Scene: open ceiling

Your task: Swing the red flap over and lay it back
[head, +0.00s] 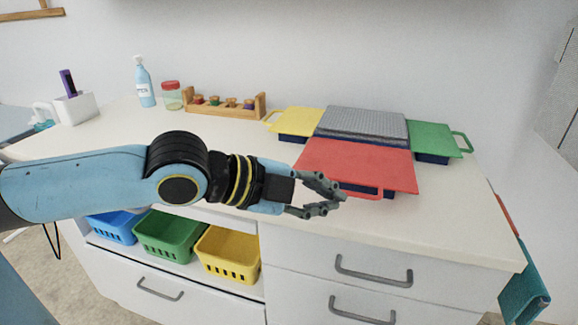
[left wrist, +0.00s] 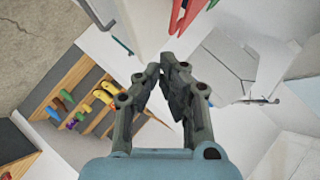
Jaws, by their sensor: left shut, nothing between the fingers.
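My right gripper is not in view.
The grey panel (head: 362,124) has a yellow flap (head: 298,121) at its left and a green flap (head: 434,138) at its right. A wooden rack (head: 225,104), red-lidded jar (head: 171,96) and blue bottle (head: 145,86) stand farther left. Drawers (head: 375,270) are below the counter.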

